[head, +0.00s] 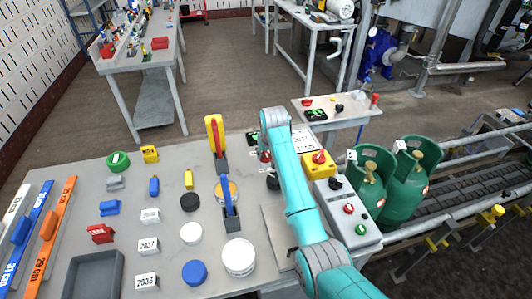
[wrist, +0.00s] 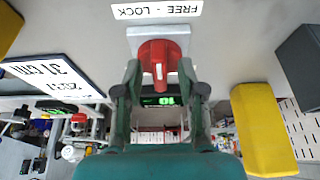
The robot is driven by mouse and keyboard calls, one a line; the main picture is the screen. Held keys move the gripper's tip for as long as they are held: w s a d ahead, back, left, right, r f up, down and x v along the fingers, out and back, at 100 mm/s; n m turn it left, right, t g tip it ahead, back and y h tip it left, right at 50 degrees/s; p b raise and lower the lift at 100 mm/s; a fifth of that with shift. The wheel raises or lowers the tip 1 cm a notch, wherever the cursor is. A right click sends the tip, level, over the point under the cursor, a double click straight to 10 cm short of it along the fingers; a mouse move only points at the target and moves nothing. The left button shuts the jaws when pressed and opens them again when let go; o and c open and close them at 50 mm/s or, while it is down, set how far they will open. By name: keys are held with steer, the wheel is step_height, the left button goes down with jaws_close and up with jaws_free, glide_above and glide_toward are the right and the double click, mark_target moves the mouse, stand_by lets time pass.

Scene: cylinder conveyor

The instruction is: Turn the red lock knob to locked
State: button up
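The red lock knob (wrist: 158,62) is in the upper middle of the wrist view, on a pale square plate, with its raised bar running up and down the picture. A white label reading "FREE - LOCK" (wrist: 163,10) appears upside down above it. My gripper (wrist: 158,82) is open, with one finger on each side of the knob. I cannot tell whether the fingers touch it. In the head view my gripper (head: 267,162) is at the table's far right part, mostly hidden by my teal arm; the lock knob cannot be made out clearly there.
A yellow block (wrist: 262,130) and a dark block (wrist: 300,62) lie right of the gripper in the wrist view. In the head view, a yellow box with a red knob (head: 319,158) and a grey button box (head: 352,222) stand right of my arm. Green gas cylinders (head: 412,180) stand beyond.

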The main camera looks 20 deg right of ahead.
jaws_close()
stand_by(0.4)
steer(key=n, duration=0.2)
steer(key=n+y, duration=0.1)
steer(key=n, duration=0.1)
steer(key=shift+d+y, duration=0.15)
steer(key=shift+y, duration=0.15)
steer(key=n+y, duration=0.1)
steer(key=n, duration=0.1)
steer(key=n+g, duration=0.1)
steer(key=n, duration=0.2)
steer(key=shift+w+y, duration=0.1)
steer(key=shift+y, duration=0.3)
steer(key=n+g, duration=0.1)
steer(key=n, duration=0.3)
steer(key=shift+w+d+n+g+y, duration=0.1)
steer(key=shift+n+g+y, duration=0.3)
steer(key=shift+n+g, duration=0.8)
steer(key=shift+n, duration=1.2)
